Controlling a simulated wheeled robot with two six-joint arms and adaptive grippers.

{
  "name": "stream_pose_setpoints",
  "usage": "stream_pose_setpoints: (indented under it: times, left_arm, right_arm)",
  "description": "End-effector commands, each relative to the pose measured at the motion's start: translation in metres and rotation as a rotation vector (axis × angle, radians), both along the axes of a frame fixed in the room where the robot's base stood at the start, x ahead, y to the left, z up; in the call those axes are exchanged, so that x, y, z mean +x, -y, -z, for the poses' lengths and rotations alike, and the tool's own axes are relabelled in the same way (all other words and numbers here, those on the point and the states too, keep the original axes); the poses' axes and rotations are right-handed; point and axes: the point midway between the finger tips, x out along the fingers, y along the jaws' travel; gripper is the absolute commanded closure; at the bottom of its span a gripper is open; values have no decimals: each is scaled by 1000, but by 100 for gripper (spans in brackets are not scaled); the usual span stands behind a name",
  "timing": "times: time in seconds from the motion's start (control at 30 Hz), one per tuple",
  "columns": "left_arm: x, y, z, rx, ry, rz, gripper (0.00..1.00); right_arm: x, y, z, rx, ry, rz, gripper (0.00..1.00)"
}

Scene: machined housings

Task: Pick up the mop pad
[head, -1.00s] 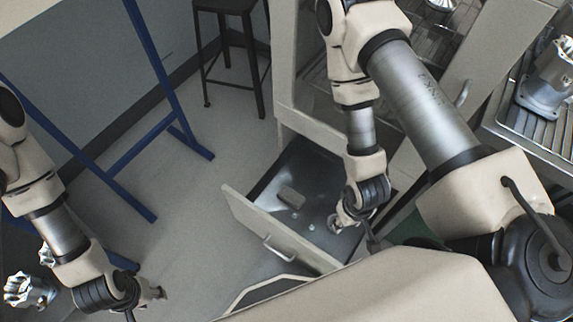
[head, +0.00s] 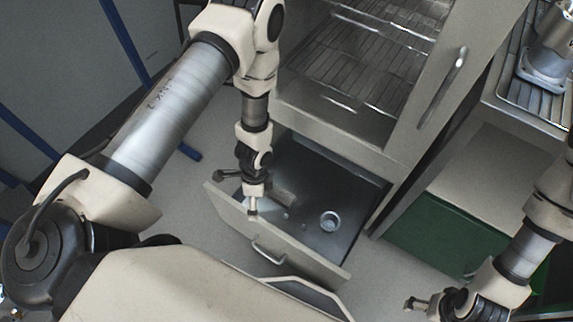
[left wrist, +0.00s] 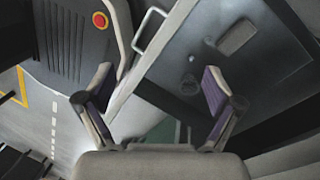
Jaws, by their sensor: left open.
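A grey, flat, rounded block lies in the open drawer and looks like the mop pad (head: 283,197). In the left wrist view it shows as a grey rounded rectangle (left wrist: 237,38) at upper right, beyond my fingers. My left gripper (head: 253,208) hangs over the drawer's front left part, close to the pad in the head view. In the left wrist view the left gripper (left wrist: 160,105) has its fingers wide apart with nothing between them. My right gripper (head: 425,303) is at the lower right, away from the drawer; its fingers are too small to read.
The drawer (head: 345,185) is pulled out, with a handle on its front panel (head: 300,255). A round metal piece (head: 329,222) and small discs lie inside it. A wire-shelved cabinet (head: 350,60) stands above. A green panel (head: 430,235) is to the right.

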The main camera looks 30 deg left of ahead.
Motion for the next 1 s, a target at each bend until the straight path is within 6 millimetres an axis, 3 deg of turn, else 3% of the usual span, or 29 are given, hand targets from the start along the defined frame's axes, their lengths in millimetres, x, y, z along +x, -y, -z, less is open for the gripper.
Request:
stream_pose_setpoints:
  times: [0.03,0.2,0.4,0.5,0.63,1.0]
  left_arm:
    - [22,-2,47,-1,14,86,8]
    - [96,-11,134,19,51,364,8]
    - [170,-14,226,70,126,522,8]
    - [190,-13,261,84,155,543,8]
    - [198,-11,285,90,171,548,8]
    - [196,-15,325,88,171,548,8]
  right_arm:
    - [0,0,45,0,1,-1,13]
    - [0,0,132,0,1,0,13]
    - [0,0,235,0,1,0,13]
    - [0,0,274,0,1,0,13]
    - [0,0,300,0,1,0,13]
    - [0,0,324,0,2,0,13]
